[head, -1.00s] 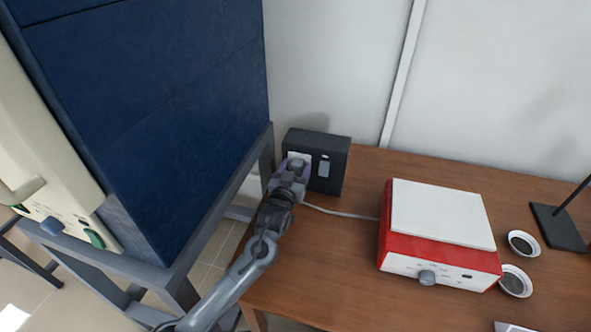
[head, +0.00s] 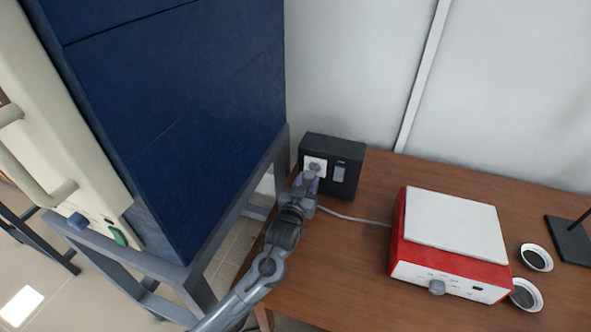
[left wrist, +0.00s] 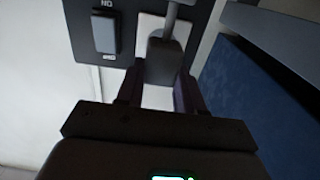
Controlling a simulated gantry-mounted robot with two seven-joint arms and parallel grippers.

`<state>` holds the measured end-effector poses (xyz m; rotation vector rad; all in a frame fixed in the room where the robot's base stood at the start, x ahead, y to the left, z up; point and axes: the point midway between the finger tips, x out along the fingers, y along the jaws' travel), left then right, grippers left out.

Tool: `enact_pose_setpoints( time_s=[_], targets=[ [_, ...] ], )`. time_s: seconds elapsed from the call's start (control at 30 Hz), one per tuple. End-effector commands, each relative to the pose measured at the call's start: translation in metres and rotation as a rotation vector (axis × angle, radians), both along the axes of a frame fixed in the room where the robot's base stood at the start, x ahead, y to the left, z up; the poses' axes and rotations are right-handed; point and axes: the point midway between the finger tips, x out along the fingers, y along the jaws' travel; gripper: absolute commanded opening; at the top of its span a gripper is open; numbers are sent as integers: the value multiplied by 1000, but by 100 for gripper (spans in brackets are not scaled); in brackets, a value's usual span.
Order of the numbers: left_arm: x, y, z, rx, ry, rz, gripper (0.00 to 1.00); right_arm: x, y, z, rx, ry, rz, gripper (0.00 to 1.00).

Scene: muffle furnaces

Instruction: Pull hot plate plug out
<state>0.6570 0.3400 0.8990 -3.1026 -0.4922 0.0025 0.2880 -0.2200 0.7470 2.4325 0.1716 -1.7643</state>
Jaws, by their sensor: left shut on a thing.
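The hot plate (head: 450,240) is a red box with a white top, on the wooden table. Its grey cord (head: 355,217) runs left toward a black socket box (head: 345,150). My left gripper (head: 311,183) is just in front of the white socket plate (head: 318,160). In the left wrist view, the grey plug (left wrist: 165,65) sits between the purple fingers of my left gripper (left wrist: 160,90), which is shut on it, in front of the white plate (left wrist: 150,22). I cannot tell whether its pins are still in the socket. My right gripper is not in view.
A large blue furnace (head: 190,110) on a grey stand (head: 215,270) is close at the left of my arm. A switch (head: 340,171) is beside the socket. Two small dishes (head: 537,257) (head: 525,294) and a black stand base (head: 572,240) are at the right.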

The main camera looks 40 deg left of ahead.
Motion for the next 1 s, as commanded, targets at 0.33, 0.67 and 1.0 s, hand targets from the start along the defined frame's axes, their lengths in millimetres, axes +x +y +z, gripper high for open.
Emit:
enact_pose_setpoints(
  time_s=[0.33, 0.67, 1.0],
  targets=[
    [0, 1, 0, 0, -2, 3, 54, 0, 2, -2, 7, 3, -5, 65],
    [0, 1, 0, 0, -2, 3, 64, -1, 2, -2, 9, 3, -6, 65],
    [-30, -9, 1, -3, 0, 2, 64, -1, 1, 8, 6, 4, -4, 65]
  ],
)
